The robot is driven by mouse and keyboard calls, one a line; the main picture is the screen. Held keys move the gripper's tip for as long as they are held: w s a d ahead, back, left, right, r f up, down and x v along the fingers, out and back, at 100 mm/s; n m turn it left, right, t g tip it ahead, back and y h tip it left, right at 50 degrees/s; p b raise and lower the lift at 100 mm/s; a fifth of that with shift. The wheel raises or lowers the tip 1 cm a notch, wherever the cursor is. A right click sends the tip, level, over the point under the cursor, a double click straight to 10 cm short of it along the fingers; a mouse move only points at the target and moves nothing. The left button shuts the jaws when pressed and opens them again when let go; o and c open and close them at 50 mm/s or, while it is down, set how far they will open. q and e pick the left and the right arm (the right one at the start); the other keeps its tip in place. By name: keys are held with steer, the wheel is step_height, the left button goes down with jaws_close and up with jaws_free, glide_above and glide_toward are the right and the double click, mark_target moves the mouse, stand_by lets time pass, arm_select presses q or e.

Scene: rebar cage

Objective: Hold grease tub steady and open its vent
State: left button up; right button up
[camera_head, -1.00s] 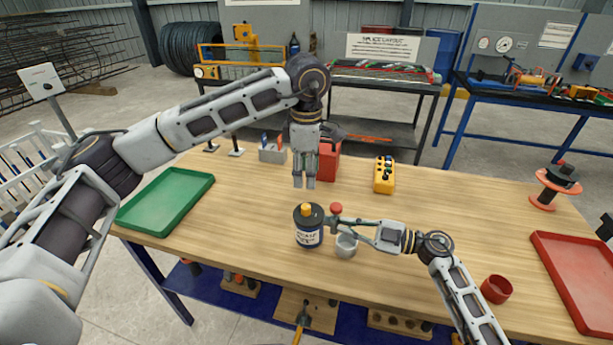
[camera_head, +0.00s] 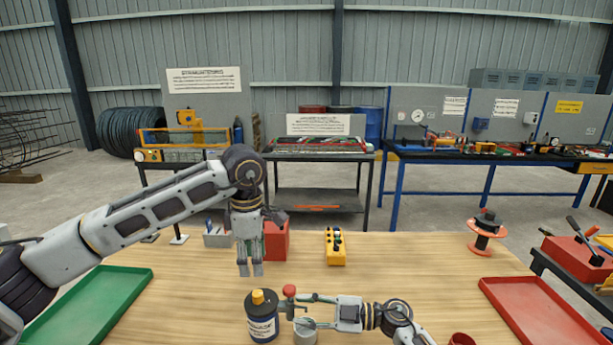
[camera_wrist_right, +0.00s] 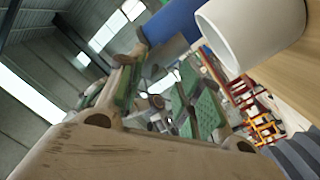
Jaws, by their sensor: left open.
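The grease tub (camera_head: 262,323) is a dark blue jar with a pale label and a yellow cap (camera_head: 257,297). It stands upright near the table's front edge in the head view. My left gripper (camera_head: 250,270) is open, points down and is empty above and just behind the cap. My right gripper (camera_head: 300,299) reaches in from the right, its tips close to the tub's right side; contact is unclear. In the right wrist view, its green-padded fingers (camera_wrist_right: 165,95) look apart. A blue surface (camera_wrist_right: 185,28) beside them may be the tub. I cannot make out the vent.
A pale cup (camera_head: 306,333) stands below my right gripper, and a red knob (camera_head: 289,290) shows near its tips. A green tray (camera_head: 95,305) lies left, a red tray (camera_head: 540,312) right. A yellow control box (camera_head: 335,247) and a red block (camera_head: 276,240) stand behind.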

steer(key=s+d, duration=0.1)
steer(key=d, duration=1)
steer(key=shift+s+d, duration=0.2)
steer(key=shift+d, duration=0.2)
steer(key=shift+r, duration=0.1)
step_height(320, 180, up, 9)
steer(key=p, duration=0.9)
steer(key=shift+r+p, duration=0.5)
steer(key=shift+p, duration=0.05)
